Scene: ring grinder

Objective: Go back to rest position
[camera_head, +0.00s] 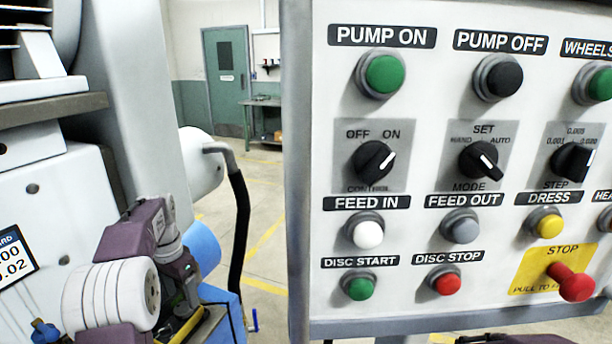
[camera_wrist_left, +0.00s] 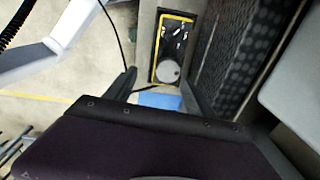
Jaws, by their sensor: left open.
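My left arm comes in at the lower left of the head view, with purple and white links. Its left gripper (camera_head: 188,288) is at the arm's end, small and partly hidden, in front of the machine. In the left wrist view the left gripper (camera_wrist_left: 158,82) has two dark fingers spread apart with nothing between them. The control panel (camera_head: 440,190) fills the right of the head view, apart from the left arm. A purple piece of my own body shows at the bottom edge below the panel. My right gripper is not in view.
The white grinder body (camera_head: 60,190) stands at the left, close to my left arm. A black hose (camera_head: 241,220) hangs between it and the panel. A red stop button (camera_head: 572,282) sticks out of the panel. Open floor and a green door (camera_head: 228,80) lie behind.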

